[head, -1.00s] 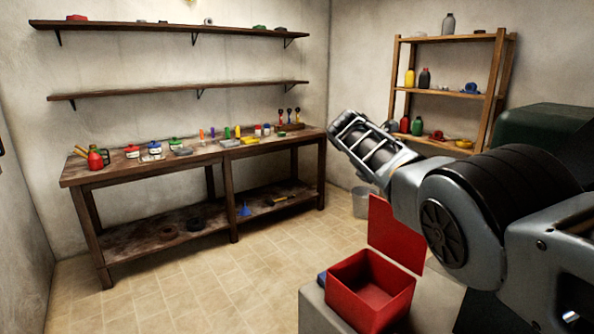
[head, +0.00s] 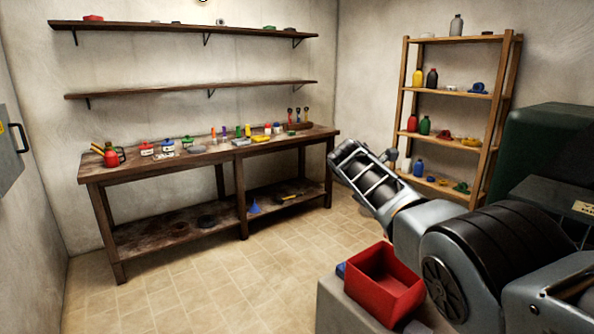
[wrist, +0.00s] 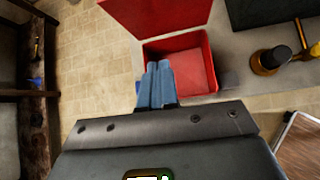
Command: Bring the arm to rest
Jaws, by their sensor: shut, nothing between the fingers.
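My gripper (wrist: 157,70) shows in the wrist view with its two blue fingers shut together and nothing between them. In that picture the fingertips overlap the near left edge of an open red box (wrist: 198,70); I cannot tell the height between them. In the head view my arm reaches in from the right, its forearm raised above and beside the red box (head: 383,284). My fingers cannot be made out there. The box's red lid (wrist: 150,14) stands open in the wrist view.
The red box sits on a grey surface (head: 340,308). A long wooden workbench (head: 170,170) with many small items stands along the back wall, under two wall shelves. A wooden shelf rack (head: 495,120) stands at the right. The tiled floor (head: 190,275) between is clear.

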